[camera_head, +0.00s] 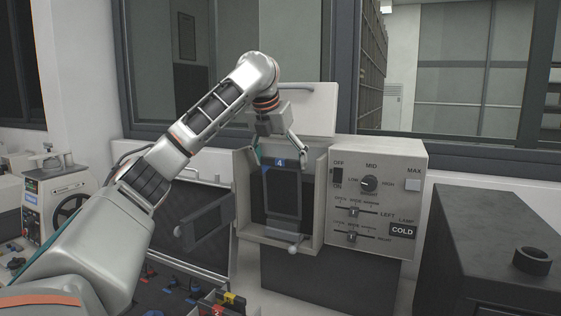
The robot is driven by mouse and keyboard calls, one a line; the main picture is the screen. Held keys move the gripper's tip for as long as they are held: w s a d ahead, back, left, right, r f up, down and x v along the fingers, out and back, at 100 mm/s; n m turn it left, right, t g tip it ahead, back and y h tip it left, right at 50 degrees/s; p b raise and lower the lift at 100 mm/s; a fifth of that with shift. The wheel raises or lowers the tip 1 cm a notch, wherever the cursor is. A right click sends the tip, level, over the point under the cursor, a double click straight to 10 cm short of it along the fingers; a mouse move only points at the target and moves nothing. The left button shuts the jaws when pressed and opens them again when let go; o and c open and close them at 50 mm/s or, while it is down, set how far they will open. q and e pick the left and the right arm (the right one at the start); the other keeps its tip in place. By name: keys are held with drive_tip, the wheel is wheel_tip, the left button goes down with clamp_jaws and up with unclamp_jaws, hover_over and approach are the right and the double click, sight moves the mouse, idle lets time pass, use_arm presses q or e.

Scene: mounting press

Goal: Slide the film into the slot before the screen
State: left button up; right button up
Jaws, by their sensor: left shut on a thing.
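The film (283,188) is a dark upright panel with a blue label "4" at its top. It stands upright in front of the screen, between the side walls of the light-grey viewer box (240,190). My left gripper (279,161) comes down from above with its fingers at the two sides of the film's upper part, shut on it. The screen is mostly hidden behind the film, and I cannot tell how deep the film sits in the slot. My right gripper is out of view.
The control panel (378,200) with a knob, sliders and a "COLD" lamp is right of the slot. A dark cabinet (480,235) with a black ring (532,260) stands farther right. A dark hinged panel (205,228) and a tray of coloured parts (215,302) are at left.

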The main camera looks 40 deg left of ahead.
sight(281, 175)
use_arm(q)
drive_tip(key=shift+f, duration=0.1)
drive_tip(key=shift+f, duration=1.15)
drive_tip(key=shift+f, duration=0.7)
drive_tip(key=o, duration=1.2)
drive_tip(key=shift+c, duration=0.2)
